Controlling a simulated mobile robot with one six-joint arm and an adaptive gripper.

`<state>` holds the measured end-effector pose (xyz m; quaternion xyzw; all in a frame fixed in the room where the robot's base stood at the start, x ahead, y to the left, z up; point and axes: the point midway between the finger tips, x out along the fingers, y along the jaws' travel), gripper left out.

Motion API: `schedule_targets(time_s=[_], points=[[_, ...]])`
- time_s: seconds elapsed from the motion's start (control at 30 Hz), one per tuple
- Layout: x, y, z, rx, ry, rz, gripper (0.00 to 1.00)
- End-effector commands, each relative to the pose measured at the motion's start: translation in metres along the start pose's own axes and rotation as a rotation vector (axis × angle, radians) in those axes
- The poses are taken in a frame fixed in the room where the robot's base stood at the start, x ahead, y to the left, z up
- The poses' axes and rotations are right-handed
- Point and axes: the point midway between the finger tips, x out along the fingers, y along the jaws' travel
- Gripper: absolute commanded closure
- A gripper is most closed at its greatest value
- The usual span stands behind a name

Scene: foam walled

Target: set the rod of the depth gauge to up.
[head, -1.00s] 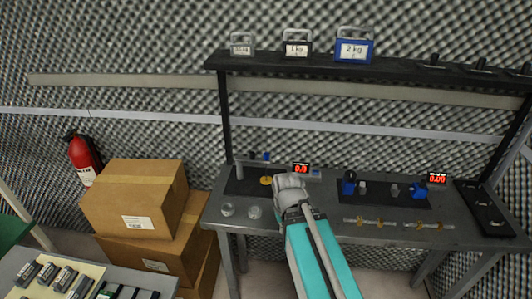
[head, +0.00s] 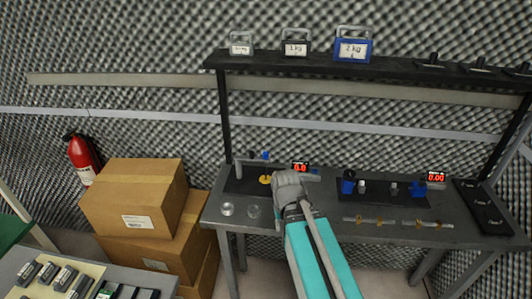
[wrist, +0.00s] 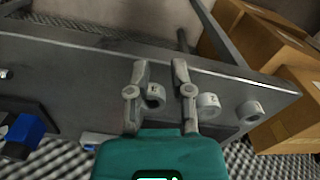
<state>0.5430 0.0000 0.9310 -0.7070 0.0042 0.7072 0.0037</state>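A small stand (head: 239,170) with a blue part (head: 265,155) and a yellow disc (head: 265,180) stands on a dark mat at the left of the bench in the head view. It may be the depth gauge. A red display (head: 300,168) beside it seems to read 0.0. I cannot make out its rod or the rod's position. My gripper (head: 287,178) is over the bench in front of this mat and hides part of it. In the wrist view my gripper (wrist: 160,68) has its fingers apart. A grey ring (wrist: 154,97) shows behind the gap, and I see no grip on it.
Two more numbered rings (wrist: 208,106) (wrist: 250,112) lie nearby. Another instrument with blue blocks (head: 348,184) and a display (head: 436,176) stands at the bench's right. A shelf (head: 400,68) with labelled weights runs above. Cardboard boxes (head: 135,195) stand left of the bench.

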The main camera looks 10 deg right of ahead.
Motion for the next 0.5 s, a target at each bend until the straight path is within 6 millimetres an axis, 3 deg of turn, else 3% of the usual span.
schedule_targets(time_s=[0.03, 0.17, 0.5], points=[[-0.006, 0.000, -0.008, 0.008, 0.000, 0.000, 0.54], [-0.020, -0.001, -0.033, 0.050, 0.000, 0.000, 0.33], [-0.080, -0.002, -0.143, 0.257, 0.000, 0.000, 0.33]])
